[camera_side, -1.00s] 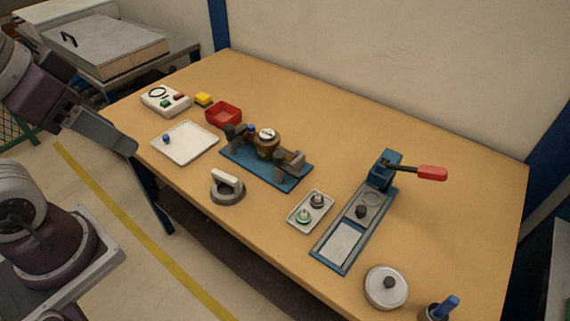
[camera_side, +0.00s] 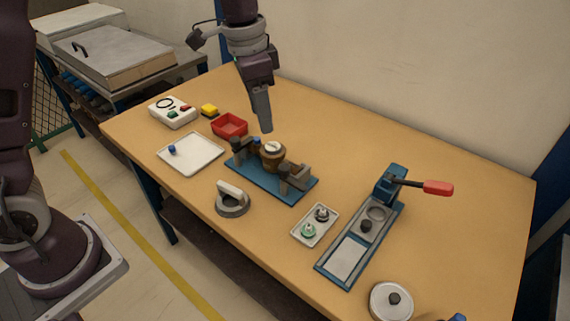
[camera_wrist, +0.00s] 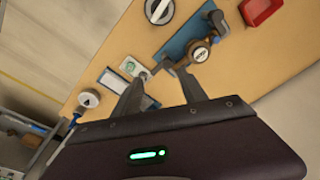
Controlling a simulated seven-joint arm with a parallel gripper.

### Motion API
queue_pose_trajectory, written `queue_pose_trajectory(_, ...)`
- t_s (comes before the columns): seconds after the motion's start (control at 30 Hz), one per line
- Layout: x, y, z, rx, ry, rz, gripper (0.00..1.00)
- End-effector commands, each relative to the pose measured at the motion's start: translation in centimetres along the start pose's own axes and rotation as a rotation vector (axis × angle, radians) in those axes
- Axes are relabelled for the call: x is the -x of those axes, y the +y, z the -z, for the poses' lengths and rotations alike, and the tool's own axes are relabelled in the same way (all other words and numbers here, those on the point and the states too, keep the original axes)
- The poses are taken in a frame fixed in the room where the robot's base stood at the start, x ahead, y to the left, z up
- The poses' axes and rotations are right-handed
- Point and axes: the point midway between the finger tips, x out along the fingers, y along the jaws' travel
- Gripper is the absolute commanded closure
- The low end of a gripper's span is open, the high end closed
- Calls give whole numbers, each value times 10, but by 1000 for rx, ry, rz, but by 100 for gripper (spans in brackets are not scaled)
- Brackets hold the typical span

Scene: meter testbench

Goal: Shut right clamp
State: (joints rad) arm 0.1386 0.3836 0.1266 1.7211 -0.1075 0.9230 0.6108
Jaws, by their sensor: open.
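A brass-coloured meter (camera_side: 273,154) with a pale face sits on a blue base plate (camera_side: 256,180) mid-table. It also shows in the wrist view (camera_wrist: 199,53). The right clamp (camera_side: 294,178) is a grey-brown block on the plate's right end. The left clamp (camera_side: 240,143) is at the other end. I cannot tell whether either clamp is shut. My gripper (camera_side: 266,130) points down above and behind the meter, apart from the right clamp. In the wrist view its fingers (camera_wrist: 160,76) are spread, with nothing held between them, and partly cover the right clamp's area.
A red bin (camera_side: 230,125) and white tray (camera_side: 190,153) lie left of the fixture. A white-handled ring (camera_side: 232,199) is in front. A small parts tray (camera_side: 315,223) and a blue press with a red-tipped lever (camera_side: 438,188) stand right. The back right table is clear.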

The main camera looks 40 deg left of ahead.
Motion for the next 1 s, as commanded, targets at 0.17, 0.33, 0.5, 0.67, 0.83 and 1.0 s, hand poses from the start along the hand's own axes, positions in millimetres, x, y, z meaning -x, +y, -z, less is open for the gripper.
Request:
queue_pose_trajectory(0.17,-88,-15,35,-167,-98,-34,50)
queue_pose_trajectory(0.33,-118,-16,40,-214,-121,-44,50)
queue_pose_trajectory(0.5,-150,-15,35,-213,-123,-45,50)
queue_pose_trajectory(0.67,-174,-15,33,-212,-120,-44,50)
queue_pose_trajectory(0.83,-181,-15,32,-212,-119,-42,50)
queue_pose_trajectory(1.0,-180,-15,32,-211,-118,-42,54)
